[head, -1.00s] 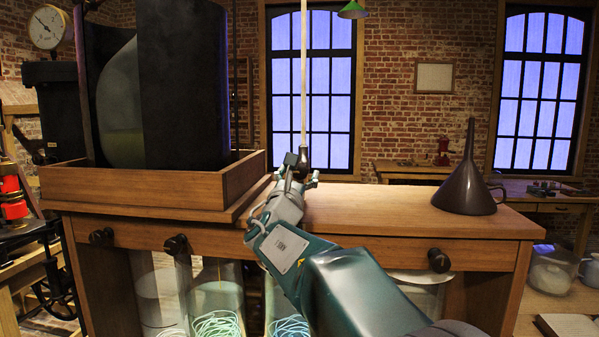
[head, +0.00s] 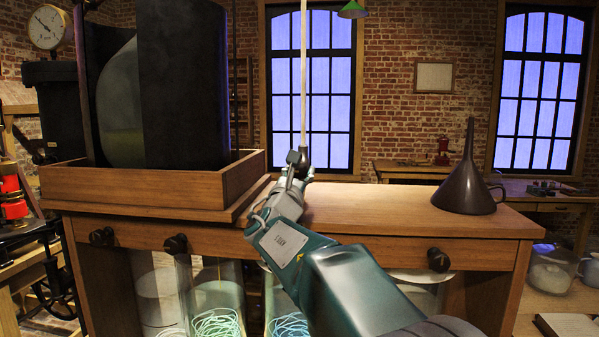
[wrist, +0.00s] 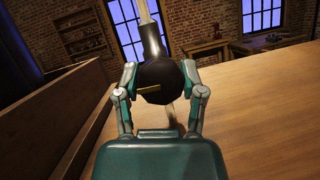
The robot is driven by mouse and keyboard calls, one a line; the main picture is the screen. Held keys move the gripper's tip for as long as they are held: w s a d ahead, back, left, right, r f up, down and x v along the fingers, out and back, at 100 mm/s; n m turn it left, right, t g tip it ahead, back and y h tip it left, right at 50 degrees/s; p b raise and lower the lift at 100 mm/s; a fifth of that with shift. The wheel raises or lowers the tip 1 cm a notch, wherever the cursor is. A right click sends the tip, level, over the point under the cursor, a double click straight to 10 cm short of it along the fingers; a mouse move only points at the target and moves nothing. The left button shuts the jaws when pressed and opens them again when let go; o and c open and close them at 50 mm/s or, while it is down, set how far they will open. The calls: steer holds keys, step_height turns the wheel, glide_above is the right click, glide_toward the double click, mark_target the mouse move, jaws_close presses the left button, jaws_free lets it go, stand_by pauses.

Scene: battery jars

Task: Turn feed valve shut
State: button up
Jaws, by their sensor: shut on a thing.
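The feed valve looks like a dark, rounded fitting (wrist: 160,78) at the foot of a pale upright tube (head: 303,75). A short yellow strip shows on the valve's near face. In the wrist view, the two fingers of my gripper (wrist: 160,82) stand on its left and right sides, shut on it. In the head view, my gripper (head: 297,172) is above the wooden bench top (head: 390,212), and the fitting's dark upper part shows just beyond it. My gripper hides most of the valve there.
A wooden tray (head: 130,188) with tall dark panels stands close on the left. A dark funnel (head: 466,185) stands on the bench at right. Dark knobs (head: 438,260) line the bench front, with glass jars (head: 217,295) below. The bench top between gripper and funnel is clear.

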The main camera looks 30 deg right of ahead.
steer(key=m+g, duration=0.1)
steer(key=m, duration=0.2)
steer(key=m+g+h, duration=0.1)
steer(key=m+g, duration=0.1)
steer(key=m, duration=0.1)
steer(key=m+g, duration=0.2)
steer(key=m, duration=0.3)
steer(key=shift+m, duration=0.3)
steer(key=m+g, duration=0.1)
steer(key=m, duration=0.1)
steer(key=m+g+y, duration=0.1)
steer(key=m, duration=0.2)
steer(key=shift+f+m+y, duration=0.2)
steer(key=shift+m+y, duration=0.4)
steer(key=shift+m, duration=0.8)
steer(key=shift+f, duration=0.15)
steer(key=o, duration=1.2)
steer(key=shift+c, duration=0.2)
steer(key=shift+r, duration=0.2)
